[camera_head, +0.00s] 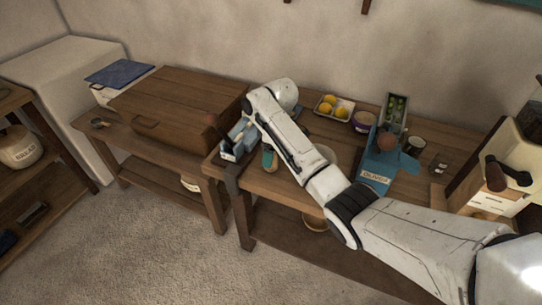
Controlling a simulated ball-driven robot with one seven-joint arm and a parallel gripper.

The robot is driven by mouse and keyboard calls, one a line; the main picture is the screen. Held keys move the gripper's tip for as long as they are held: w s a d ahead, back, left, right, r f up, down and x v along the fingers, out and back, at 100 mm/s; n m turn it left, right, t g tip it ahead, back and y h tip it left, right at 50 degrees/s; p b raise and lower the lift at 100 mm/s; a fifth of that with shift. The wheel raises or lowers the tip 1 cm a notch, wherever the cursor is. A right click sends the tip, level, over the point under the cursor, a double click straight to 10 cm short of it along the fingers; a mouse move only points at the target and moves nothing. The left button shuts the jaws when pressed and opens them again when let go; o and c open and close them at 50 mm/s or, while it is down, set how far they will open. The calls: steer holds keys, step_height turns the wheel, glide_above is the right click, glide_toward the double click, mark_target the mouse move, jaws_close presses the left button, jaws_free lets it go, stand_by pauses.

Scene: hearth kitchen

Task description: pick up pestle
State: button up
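I cannot make out a pestle for sure in this view. My white arm (322,187) reaches from the lower right across the right-hand table to its left end and covers part of the tabletop. A blue-grey and white shape (238,140) lies at the arm's far end by the table's left edge. I cannot tell if it is my gripper or a separate object, nor see any fingers. A pale round bowl-like thing (327,154) shows partly behind the arm. A small green-and-tan item (269,158) stands just left of the arm.
A blue container (378,172) with a brown round thing (386,142) above it stands right of the arm. Behind are a tray of yellow fruit (335,108), a green-filled box (396,108) and a jar (363,121). A wooden box (180,101) fills the left table.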

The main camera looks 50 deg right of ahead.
steer(key=shift+c, duration=0.2)
jaws_close()
stand_by(0.6)
